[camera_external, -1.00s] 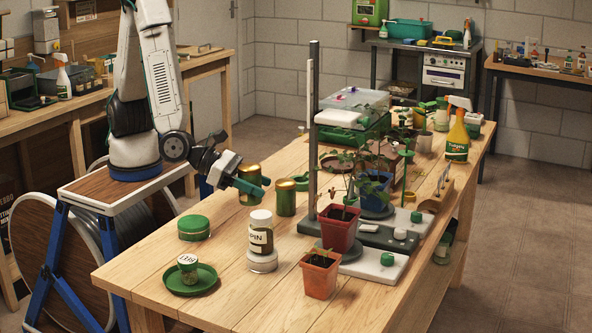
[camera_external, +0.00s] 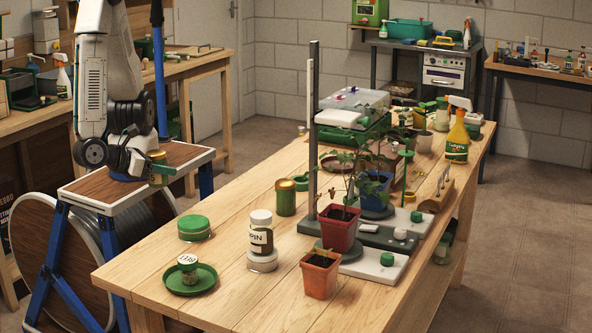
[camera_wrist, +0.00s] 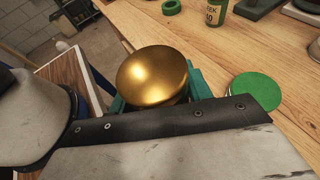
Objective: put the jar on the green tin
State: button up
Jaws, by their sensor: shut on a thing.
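My gripper (camera_external: 146,165) is shut on a jar with a gold lid (camera_external: 159,170) and holds it up, clear of the table's left edge. In the wrist view the gold lid (camera_wrist: 152,75) fills the middle, between teal fingers; most of the jar's body is hidden below it. The green tin (camera_external: 195,226), low and round, sits on the table near its left edge, to the right of and below my gripper in the outside view. Its green top (camera_wrist: 254,91) also shows right of the held jar in the wrist view. Nothing stands on the tin.
A second gold-lidded jar (camera_external: 286,200) stands on the table. A white-lidded jar (camera_external: 260,236) stands on a pale round base. A small labelled jar (camera_external: 188,265) stands in a green saucer (camera_external: 207,283). Potted plants (camera_external: 339,231) and a rack post (camera_external: 313,120) stand to the right.

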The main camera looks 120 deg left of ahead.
jog(key=shift+w+r, duration=0.1)
jog(key=w+d, duration=0.1)
jog(key=w, duration=0.3)
jog(key=w+d+f, duration=0.1)
jog(key=w+d, duration=0.1)
jog(key=w, duration=0.3)
jog(key=w+d, duration=0.2)
jog(key=w, duration=0.3)
jog(key=shift+w+f, duration=0.2)
jog(key=shift+w, duration=0.05)
jog(key=shift+f, duration=1.75)
jog(key=shift+f, duration=0.15)
jog(key=o, duration=1)
jog(key=shift+o, duration=0.2)
